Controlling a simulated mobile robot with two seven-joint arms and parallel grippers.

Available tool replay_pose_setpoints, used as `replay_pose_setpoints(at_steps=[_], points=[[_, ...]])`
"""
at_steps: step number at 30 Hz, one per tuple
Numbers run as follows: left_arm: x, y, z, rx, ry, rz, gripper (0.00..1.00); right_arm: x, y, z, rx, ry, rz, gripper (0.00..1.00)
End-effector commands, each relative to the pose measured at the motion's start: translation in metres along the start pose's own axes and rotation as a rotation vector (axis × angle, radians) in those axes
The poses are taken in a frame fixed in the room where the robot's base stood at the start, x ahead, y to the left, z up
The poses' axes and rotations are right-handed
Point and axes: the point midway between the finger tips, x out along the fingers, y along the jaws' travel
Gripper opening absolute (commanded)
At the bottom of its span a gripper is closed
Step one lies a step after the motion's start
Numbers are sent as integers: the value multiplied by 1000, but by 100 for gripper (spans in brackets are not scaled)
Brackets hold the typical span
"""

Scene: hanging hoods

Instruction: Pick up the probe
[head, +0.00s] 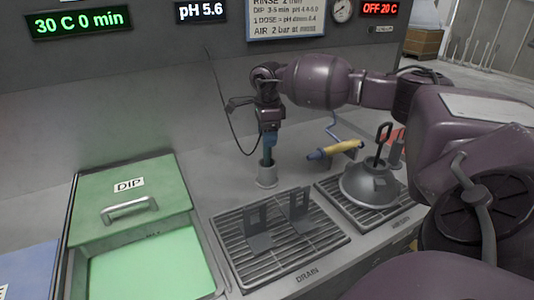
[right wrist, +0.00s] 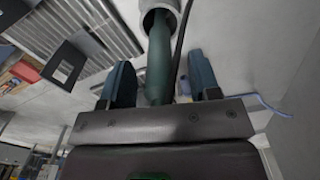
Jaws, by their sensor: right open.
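The probe (head: 267,154) is a dark green rod standing upright in a small grey holder cup (head: 267,179) on the counter, with its thin black cable looping up to the left. My right gripper (head: 269,138) points down over the probe's top. In the right wrist view the probe (right wrist: 159,65) stands between the two blue fingers of my right gripper (right wrist: 160,64), with a gap on each side. The fingers are open. The probe's lower end is hidden inside the light-coloured holder (right wrist: 160,10). My left gripper does not show.
A drain rack (head: 240,270) with upright dark brackets lies in front of the holder. A second rack carries a grey metal bell-shaped piece (head: 370,187). A yellow-handled tool (head: 340,147) is to the right. A green DIP lid (head: 130,190) is at left, and the wall is close behind.

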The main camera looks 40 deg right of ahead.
Motion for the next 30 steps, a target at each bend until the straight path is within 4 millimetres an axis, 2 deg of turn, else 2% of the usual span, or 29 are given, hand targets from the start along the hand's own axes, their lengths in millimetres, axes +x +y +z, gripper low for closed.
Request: replay_pose_setpoints(at_steps=[5, 6, 15, 17, 26, 30], points=[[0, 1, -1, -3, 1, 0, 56, 0, 0, 0, 0, -1, -1, 57], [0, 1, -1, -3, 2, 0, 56, 0, 0, 0, 0, -1, -1, 54], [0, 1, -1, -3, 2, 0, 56, 0, 0, 0, 0, -1, -1, 8], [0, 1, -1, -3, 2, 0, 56, 0, 0, 0, 0, -1, -1, 0], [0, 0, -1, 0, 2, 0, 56, -2, 0, 0, 0, -1, -2, 0], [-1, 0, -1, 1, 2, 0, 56, -12, -1, 0, 0, -3, -4, 0]])
